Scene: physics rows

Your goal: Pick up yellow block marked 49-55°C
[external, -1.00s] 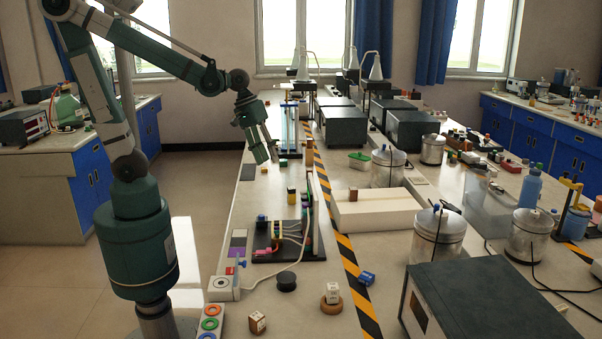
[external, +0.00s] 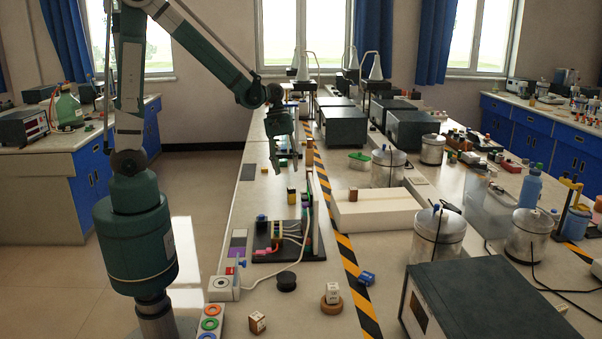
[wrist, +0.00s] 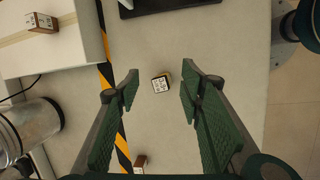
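A small block (external: 291,195) with yellow and dark faces stands on the bench, left of the striped tape. In the wrist view, a small block (wrist: 160,84) with a marked white face and yellowish edges lies between my fingertips in the picture. It looks like the same block; the marking is too small to read. My gripper (external: 284,165) points down above the bench, just above and beyond the block in the external view. Its fingers are apart in the wrist view (wrist: 159,88), empty, with the block below them.
A black-based wired board (external: 288,247) stands nearer the camera. Another small block (wrist: 140,163) and a metal canister (wrist: 32,128) show in the wrist view.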

